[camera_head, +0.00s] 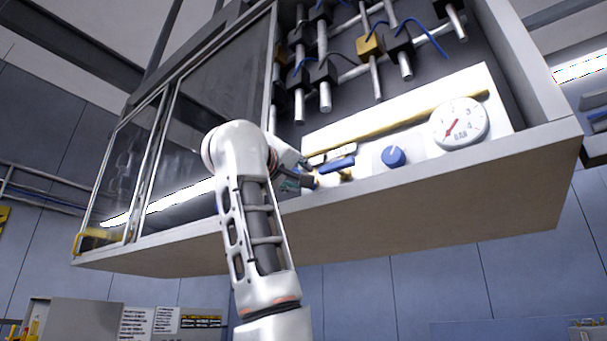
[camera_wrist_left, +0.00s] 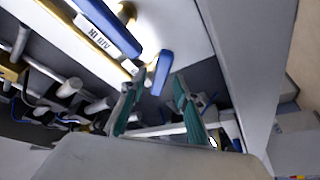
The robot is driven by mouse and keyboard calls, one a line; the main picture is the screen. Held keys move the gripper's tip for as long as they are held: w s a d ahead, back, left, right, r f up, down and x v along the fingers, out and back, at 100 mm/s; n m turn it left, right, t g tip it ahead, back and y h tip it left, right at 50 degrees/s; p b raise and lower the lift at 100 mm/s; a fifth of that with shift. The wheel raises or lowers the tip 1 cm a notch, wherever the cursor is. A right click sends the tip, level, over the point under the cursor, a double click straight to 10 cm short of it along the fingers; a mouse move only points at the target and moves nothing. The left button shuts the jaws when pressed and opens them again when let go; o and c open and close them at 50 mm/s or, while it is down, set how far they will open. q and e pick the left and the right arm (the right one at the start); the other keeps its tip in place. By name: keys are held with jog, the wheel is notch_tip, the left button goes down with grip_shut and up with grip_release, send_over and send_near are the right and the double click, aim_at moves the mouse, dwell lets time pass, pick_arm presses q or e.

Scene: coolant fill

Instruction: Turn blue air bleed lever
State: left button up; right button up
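In the left wrist view a short blue lever (camera_wrist_left: 162,72) with a brass part beside it sits just ahead of my fingertips, in line with the gap between them. In the head view my left gripper (camera_head: 305,178) is at the panel's lower edge, beside a blue lever (camera_head: 337,164) on a brass stem. The short lever is mostly hidden there. My right gripper is not in view.
A blue round knob (camera_head: 393,156) and a white pressure gauge (camera_head: 460,123) sit to the right on the panel. The cabinet's bottom ledge (camera_head: 430,185) runs close below the gripper. Pipes and valves (camera_head: 325,80) hang above. A glass door (camera_head: 215,95) is at the left.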

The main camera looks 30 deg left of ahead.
pick_arm(q)
jog(key=shift+p+x, duration=0.4)
jog(key=shift+x, duration=0.75)
jog(key=shift+w+r, duration=0.1)
jog(key=shift+w, duration=0.25)
jog(key=shift+w+a, duration=0.1)
jog(key=shift+w, duration=0.1)
jog(key=shift+s, duration=0.1)
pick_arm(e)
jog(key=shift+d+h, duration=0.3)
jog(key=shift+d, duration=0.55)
pick_arm(q)
grip_shut()
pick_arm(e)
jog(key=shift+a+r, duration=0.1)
